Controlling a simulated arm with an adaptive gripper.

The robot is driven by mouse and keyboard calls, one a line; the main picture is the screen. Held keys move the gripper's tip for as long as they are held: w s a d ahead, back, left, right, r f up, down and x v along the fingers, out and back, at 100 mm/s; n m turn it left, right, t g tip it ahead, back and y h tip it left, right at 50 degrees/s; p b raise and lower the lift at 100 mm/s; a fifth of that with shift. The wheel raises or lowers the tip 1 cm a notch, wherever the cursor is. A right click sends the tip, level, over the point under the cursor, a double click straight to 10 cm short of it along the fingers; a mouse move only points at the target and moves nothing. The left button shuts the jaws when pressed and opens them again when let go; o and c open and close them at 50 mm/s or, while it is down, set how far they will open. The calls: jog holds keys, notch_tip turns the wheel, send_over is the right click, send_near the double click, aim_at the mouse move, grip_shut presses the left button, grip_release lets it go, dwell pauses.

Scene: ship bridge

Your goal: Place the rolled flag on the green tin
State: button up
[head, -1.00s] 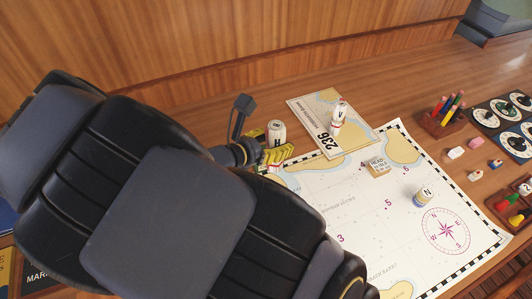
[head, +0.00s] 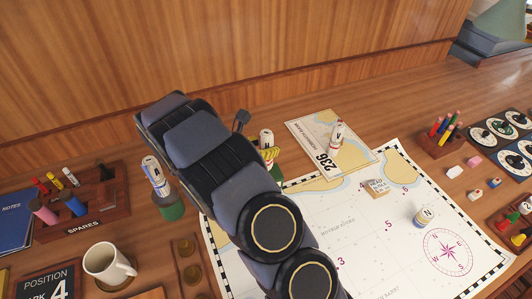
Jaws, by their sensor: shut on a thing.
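A white rolled flag marked "H" (head: 266,138) is near the middle of the head view, left of the small chart. My arm hides most of the gripper, and the roll's lower end is hard to see. The green tin (head: 172,211) stands at left, beside the spares rack. A white-and-blue rolled flag marked "A" (head: 155,175) leans slightly and appears to stand on the tin. My gripper is well to the right of the tin, with my arm between them.
Rolled flags "V" (head: 337,136) and "N" (head: 423,217) stand on the charts. A wooden block (head: 376,188) lies on the large chart (head: 350,245). The spares rack (head: 85,215) and a white mug (head: 108,264) are at left. A pen holder (head: 440,140) is at right.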

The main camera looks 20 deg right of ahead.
jog(key=shift+w+d+f, duration=0.1)
jog(key=shift+w+f, duration=0.15)
jog(key=shift+f, duration=1.5)
jog(key=shift+f, duration=0.15)
jog(key=o, duration=1)
